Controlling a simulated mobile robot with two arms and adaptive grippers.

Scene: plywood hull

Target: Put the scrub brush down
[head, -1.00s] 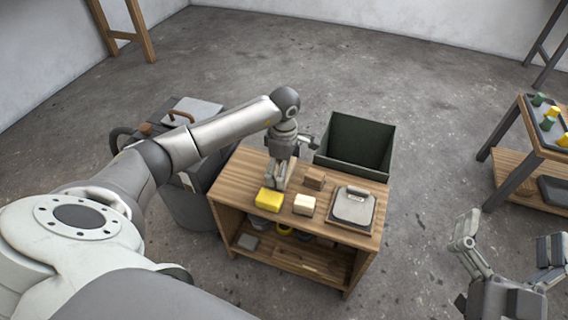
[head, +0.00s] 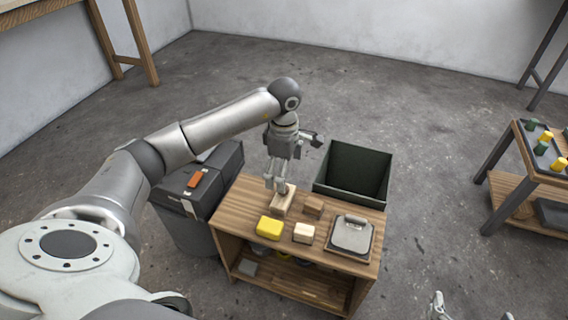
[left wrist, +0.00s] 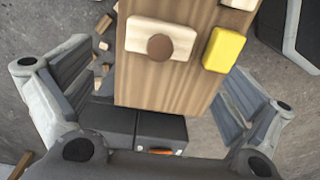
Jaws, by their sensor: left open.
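The scrub brush is a pale wooden block with a round brown knob in the left wrist view (left wrist: 178,43). In the head view the brush (head: 284,203) lies on the wooden bench top (head: 240,207), near its back left corner. My left gripper (head: 280,188) is just above the brush. Its fingers are spread wide in the left wrist view, and the brush lies free ahead of them. My right gripper (head: 473,310) shows only its two fingertips at the bottom right edge, well apart and empty.
A yellow block (head: 269,228), a cream block (head: 303,233), a brown block (head: 314,205) and a grey scale-like device (head: 351,234) share the bench top. A dark green open bin (head: 354,172) stands behind. A dark box (head: 196,190) is at left, another table (head: 520,195) at right.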

